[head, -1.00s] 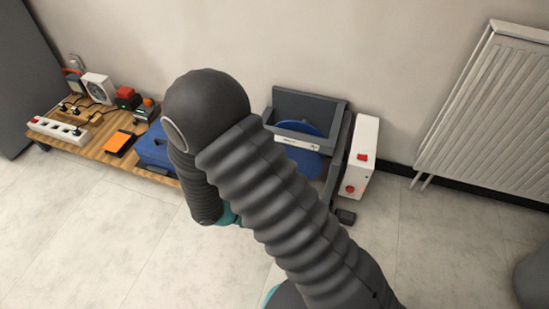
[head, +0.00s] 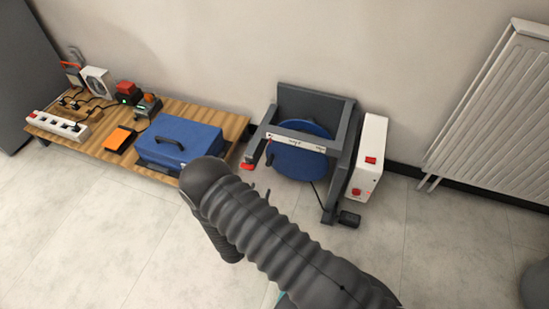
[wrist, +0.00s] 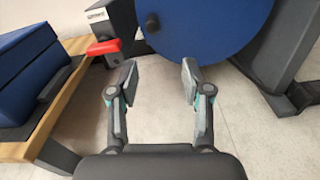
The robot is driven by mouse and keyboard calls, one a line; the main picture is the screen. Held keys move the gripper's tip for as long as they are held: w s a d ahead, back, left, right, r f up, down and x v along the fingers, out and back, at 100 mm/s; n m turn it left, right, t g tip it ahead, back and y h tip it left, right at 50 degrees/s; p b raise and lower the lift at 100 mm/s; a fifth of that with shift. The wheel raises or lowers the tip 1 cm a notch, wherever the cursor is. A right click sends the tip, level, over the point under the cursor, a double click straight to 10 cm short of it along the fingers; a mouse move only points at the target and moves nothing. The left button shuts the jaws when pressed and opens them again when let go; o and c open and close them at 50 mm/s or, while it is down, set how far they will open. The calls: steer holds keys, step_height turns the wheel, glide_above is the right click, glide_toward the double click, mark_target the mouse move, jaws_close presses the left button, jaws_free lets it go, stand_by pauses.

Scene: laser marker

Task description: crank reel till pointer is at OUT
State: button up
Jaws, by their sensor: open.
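The blue reel (head: 300,155) sits in a dark grey stand (head: 342,155) against the wall. A white scale strip (head: 296,143) runs across the stand's front; its pointer and lettering are too small to read. In the wrist view the red handle (wrist: 103,47) is ahead and left of my gripper (wrist: 160,72), and the blue reel (wrist: 205,25) is straight ahead. My gripper is open and empty, with both fingers apart and not touching the handle. In the head view my arm hides most of the gripper.
A low wooden table (head: 225,122) on the left holds a blue case (head: 180,143), an orange device (head: 119,139) and a white power strip (head: 57,127). A white box with red buttons (head: 370,155) stands right of the stand.

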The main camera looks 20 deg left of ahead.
mark_target(270, 161)
steer(key=shift+y, duration=0.3)
steer(key=w, duration=0.9)
steer(key=w+r, duration=0.1)
steer(key=w, duration=0.4)
